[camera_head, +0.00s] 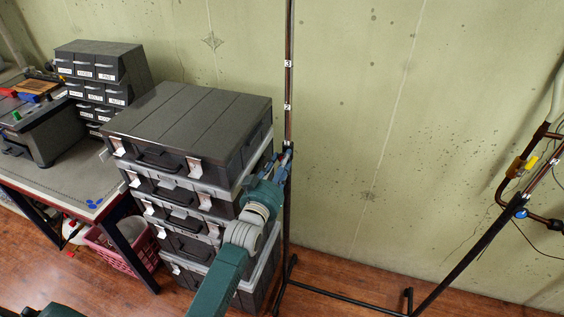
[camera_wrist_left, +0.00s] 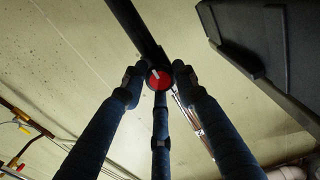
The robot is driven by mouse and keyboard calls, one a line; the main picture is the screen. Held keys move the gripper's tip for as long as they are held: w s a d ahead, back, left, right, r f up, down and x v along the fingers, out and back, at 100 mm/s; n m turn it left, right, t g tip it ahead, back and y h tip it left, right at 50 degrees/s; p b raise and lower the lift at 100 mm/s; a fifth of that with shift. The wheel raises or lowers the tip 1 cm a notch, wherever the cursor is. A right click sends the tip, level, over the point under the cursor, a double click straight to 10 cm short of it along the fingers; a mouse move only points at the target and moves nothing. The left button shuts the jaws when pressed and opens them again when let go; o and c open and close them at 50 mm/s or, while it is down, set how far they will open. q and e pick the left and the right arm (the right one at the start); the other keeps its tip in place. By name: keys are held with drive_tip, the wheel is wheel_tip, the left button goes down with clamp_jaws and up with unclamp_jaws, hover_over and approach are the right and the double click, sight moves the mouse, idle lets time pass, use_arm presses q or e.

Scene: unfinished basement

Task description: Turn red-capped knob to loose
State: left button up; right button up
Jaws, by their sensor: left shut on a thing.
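The red-capped knob (camera_wrist_left: 159,80) shows in the left wrist view as a round red disc with a pale mark, on a dark upright post. My left gripper (camera_head: 281,160) is at the post, below label 2. Its dark blue fingers are closed around the knob, with the red face showing between their tips. In the head view the gripper hides the knob. My right gripper is in neither view.
A stack of grey cases (camera_head: 185,120) stands just left of the post, close beside my left arm. A workbench (camera_head: 60,178) with drawer units (camera_head: 97,65) is further left. The stand's leg (camera_head: 350,302) runs along the wooden floor. Piping (camera_head: 510,190) is at the right.

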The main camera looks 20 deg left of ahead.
use_arm(q)
drive_tip(key=o, duration=1.2)
drive_tip(key=shift+f, duration=0.55)
drive_tip(key=shift+c, duration=0.2)
drive_tip(key=shift+w+r, duration=0.1)
drive_tip(key=shift+r, duration=0.1)
drive_tip(key=s, duration=1.2)
drive_tip(key=shift+a, duration=0.25)
